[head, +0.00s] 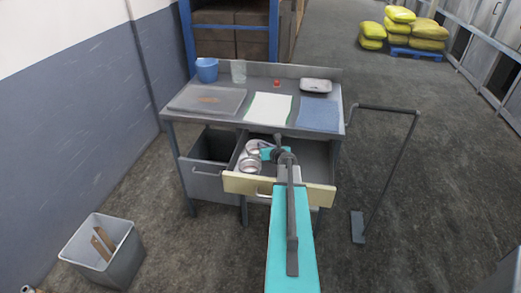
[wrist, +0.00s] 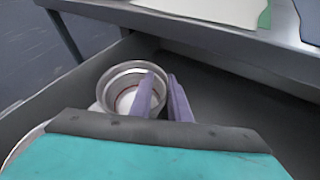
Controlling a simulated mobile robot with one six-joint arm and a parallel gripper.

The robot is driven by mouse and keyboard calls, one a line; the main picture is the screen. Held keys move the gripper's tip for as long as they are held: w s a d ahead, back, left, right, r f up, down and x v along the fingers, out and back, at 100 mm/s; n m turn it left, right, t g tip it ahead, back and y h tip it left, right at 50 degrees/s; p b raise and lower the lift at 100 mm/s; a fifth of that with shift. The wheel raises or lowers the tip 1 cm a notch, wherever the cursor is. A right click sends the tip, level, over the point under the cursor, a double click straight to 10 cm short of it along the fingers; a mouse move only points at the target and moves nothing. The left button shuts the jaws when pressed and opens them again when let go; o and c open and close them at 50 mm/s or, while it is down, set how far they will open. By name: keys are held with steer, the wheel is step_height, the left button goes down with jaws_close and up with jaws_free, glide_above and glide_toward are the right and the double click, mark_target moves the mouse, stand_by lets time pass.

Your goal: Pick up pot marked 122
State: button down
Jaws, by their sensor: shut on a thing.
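Two metal pots sit in the open drawer (head: 235,183). The farther pot (head: 253,146) also shows in the wrist view (wrist: 112,84), a round steel pot with a reddish ring inside. The nearer pot (head: 248,166) is partly cut off at the lower left of the wrist view. No number is readable on either pot. My gripper (wrist: 161,88) is shut on the right wall of the farther pot, one purple finger inside the rim and one outside. In the head view my gripper (head: 267,153) is partly hidden by my arm.
The workbench top (head: 223,119) above the drawer holds a blue cup (head: 207,70), a glass (head: 238,71), a board (head: 207,100), cloths and a white dish (head: 316,86). The drawer's right side is empty. A grey bin (head: 105,262) stands at the lower left.

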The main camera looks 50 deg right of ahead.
steer(key=shift+r, duration=0.1)
steer(key=shift+r, duration=4.9)
